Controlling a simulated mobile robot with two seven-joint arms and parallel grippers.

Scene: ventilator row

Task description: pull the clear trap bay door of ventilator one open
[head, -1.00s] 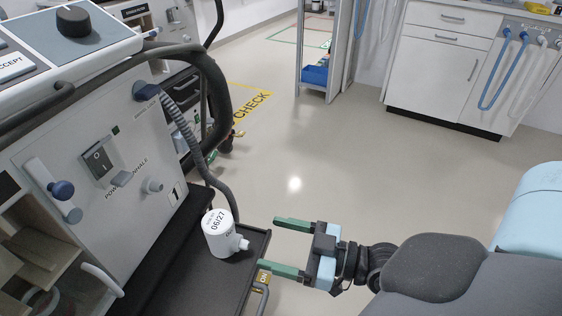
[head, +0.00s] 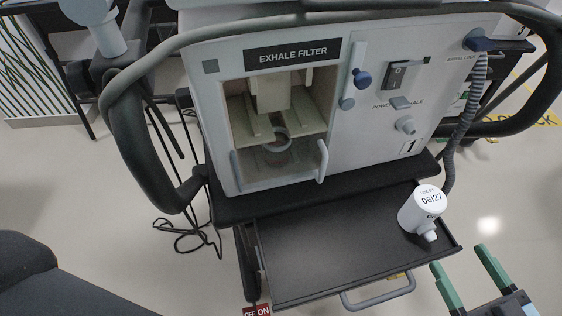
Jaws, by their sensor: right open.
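Ventilator one (head: 375,130), marked "1", stands in the middle of the head view. Its open-fronted bay lies under the "EXHALE FILTER" label (head: 293,55). The clear trap bay door (head: 250,172) spans the lower part of this bay and looks closed, though its exact angle is hard to judge. Its pale upright handle (head: 322,161) is at the right edge. A round trap cup (head: 276,146) shows behind the door. My right gripper (head: 461,262) is open and empty at the lower right, beyond the tray's right corner and well apart from the handle. My left gripper is out of view.
A black pull-out tray (head: 330,255) with a grey front handle (head: 378,293) juts out below the bay. A white filter canister (head: 420,210) marked "06/27" stands at its right end. A corrugated hose (head: 466,115) hangs at the right. Cables lie on the left floor.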

